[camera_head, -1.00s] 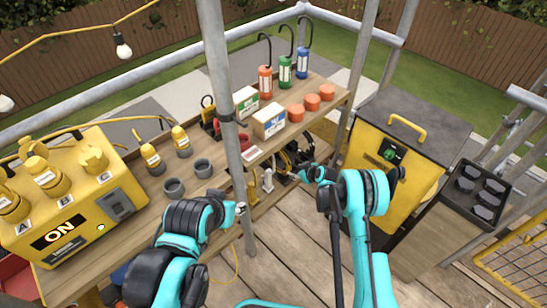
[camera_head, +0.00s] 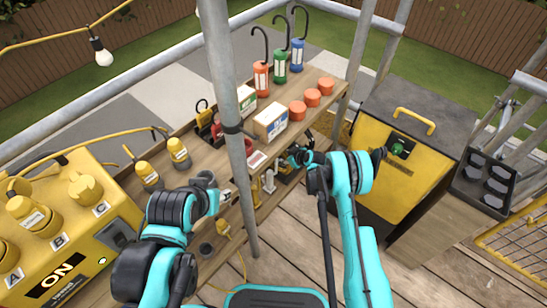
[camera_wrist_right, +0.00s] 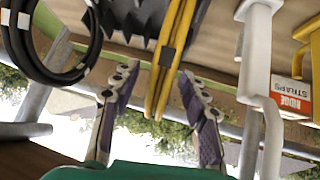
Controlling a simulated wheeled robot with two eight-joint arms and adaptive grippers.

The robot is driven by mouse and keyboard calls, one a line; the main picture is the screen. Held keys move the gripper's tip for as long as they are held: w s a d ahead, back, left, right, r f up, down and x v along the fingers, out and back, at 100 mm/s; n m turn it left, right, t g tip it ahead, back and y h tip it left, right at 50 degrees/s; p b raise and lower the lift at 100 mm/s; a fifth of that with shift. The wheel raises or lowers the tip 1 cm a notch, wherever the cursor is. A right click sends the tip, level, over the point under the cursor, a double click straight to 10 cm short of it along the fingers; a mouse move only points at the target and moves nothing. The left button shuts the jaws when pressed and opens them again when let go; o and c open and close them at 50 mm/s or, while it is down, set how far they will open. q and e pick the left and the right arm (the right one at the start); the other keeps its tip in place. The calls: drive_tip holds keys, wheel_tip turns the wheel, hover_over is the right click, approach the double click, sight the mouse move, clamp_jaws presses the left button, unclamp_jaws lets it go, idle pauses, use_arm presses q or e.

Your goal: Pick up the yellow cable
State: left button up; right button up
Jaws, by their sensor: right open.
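The yellow cable (camera_wrist_right: 174,58) is a bundled coil in the right wrist view, bound by a grey band. Its lower loop end hangs between the two fingers of my right gripper (camera_wrist_right: 156,98), which is open with a gap on both sides. In the head view my right gripper (camera_head: 300,156) is at the lower shelf below the bench top, and the coil cannot be made out there. My left gripper (camera_head: 226,196) is by the front edge of the bench, near the grey pole; its jaws are too small to read.
A black cable coil (camera_wrist_right: 50,35) is left of the yellow one, and a white bracket (camera_wrist_right: 258,75) is on its right. A box of ridge straps (camera_wrist_right: 291,95) is further right. The vertical scaffold pole (camera_head: 228,100) stands between my arms. A yellow-fronted cabinet (camera_head: 385,185) is right of my right arm.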

drive_tip(key=shift+r, duration=0.1)
drive_tip(key=c, duration=0.3)
clamp_jaws()
drive_tip(key=shift+r+p, duration=0.3)
drive_tip(key=shift+r, duration=0.1)
wheel_tip(320, 180, up, 4)
drive_tip(key=shift+f+p, duration=0.1)
drive_tip(key=shift+p, duration=0.9)
drive_tip(key=d+r+p, duration=0.3)
drive_tip(key=d+r, duration=0.3)
drive_tip(key=d, duration=0.5)
drive_tip(key=shift+d+r, duration=0.15)
drive_tip(key=shift+d, duration=0.15)
